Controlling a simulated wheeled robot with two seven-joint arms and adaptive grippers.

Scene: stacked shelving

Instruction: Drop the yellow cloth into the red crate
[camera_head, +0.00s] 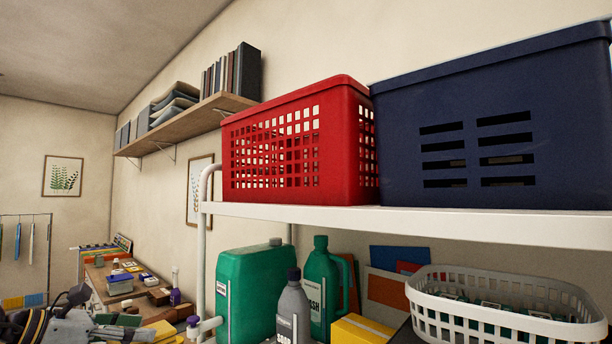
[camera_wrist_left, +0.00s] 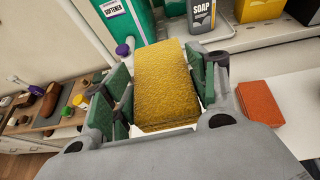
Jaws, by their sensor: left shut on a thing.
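The yellow cloth (camera_wrist_left: 166,78) is a thick folded block between the green finger pads of my left gripper (camera_wrist_left: 160,98), which is shut on it. In the head view, part of the yellow cloth (camera_head: 162,331) shows low at the left, beside my left gripper (camera_head: 128,327). The red crate (camera_head: 270,150), with a grid of holes, stands upright on the upper white shelf, above and to the right of the gripper. Its inside is hidden from this low angle. My right gripper is not in view.
A dark blue crate (camera_head: 490,120) stands right beside the red crate. Below the shelf (camera_head: 400,218) are a green jug (camera_head: 250,290), bottles, a yellow box (camera_head: 360,329) and a white basket (camera_head: 505,312). An orange block (camera_wrist_left: 261,103) lies on the lower white shelf. A white post (camera_head: 202,250) stands at the shelf's left end.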

